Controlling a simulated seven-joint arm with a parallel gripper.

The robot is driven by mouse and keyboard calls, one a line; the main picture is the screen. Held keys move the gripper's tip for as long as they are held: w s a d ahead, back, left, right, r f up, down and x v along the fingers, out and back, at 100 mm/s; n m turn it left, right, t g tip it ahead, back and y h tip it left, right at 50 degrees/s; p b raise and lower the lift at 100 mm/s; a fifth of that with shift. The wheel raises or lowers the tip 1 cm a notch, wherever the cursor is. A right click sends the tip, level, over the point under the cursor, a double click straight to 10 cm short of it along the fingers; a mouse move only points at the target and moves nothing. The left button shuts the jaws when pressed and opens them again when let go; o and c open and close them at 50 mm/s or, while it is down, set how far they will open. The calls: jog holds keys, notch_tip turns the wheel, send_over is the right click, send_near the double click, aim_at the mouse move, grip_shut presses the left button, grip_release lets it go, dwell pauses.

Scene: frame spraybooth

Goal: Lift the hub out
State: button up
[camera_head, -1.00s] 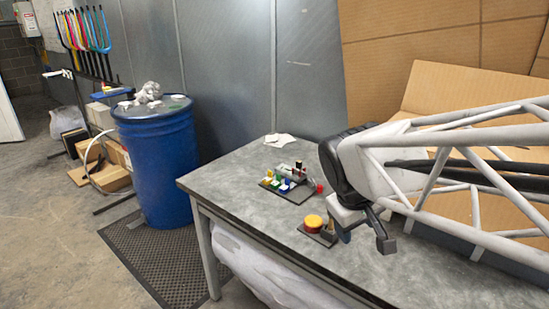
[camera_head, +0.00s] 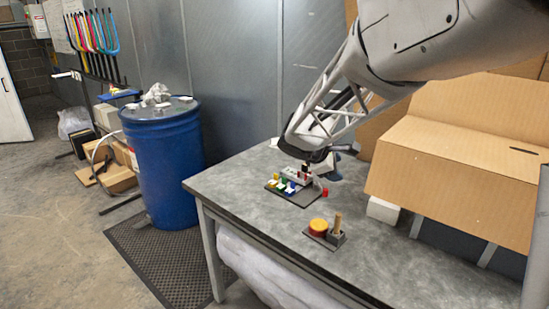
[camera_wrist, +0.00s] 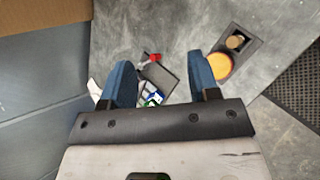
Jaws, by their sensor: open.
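A dark board (camera_head: 297,199) with several small coloured blocks (camera_head: 287,185) lies on the grey table; it also shows in the wrist view (camera_wrist: 168,82). A small red piece (camera_head: 325,192) is at its right edge, also in the wrist view (camera_wrist: 155,57). Nearer the front is a small dark base with a round orange-yellow piece (camera_head: 318,226) and an upright wooden peg (camera_head: 338,224). I cannot tell which piece is the hub. My gripper (camera_wrist: 162,78) is open and empty, above the board, its blue fingers apart; the palm hides part of the blocks.
The grey table (camera_head: 400,272) has free room at the front right. A cardboard box (camera_head: 460,180) and a white block (camera_head: 383,210) stand at the right. A blue drum (camera_head: 165,150) stands on the floor left of the table.

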jog(key=w+a+f+n+t+h, duration=0.1)
jog(key=w+f+n, duration=0.15)
jog(key=w, duration=0.35)
jog(key=w+a+f+n+t, duration=0.1)
jog(key=w+f+n, duration=0.15)
jog(key=w, duration=0.45)
jog(key=n+t, duration=0.3)
jog(key=n, duration=0.4)
send_near(305, 171)
jog(key=shift+h, duration=0.4)
jog(key=w, duration=0.1)
jog(key=w+d, duration=0.2)
jog(key=w, duration=0.1)
jog(key=shift+d+r, duration=0.1)
jog(key=shift+r, duration=0.15)
jog(key=shift+w, duration=0.1)
jog(key=shift+x, duration=1.3)
jog(key=shift+d, duration=0.1)
jog(key=shift+x, duration=2.55)
jog(key=shift+f, duration=0.1)
grip_shut()
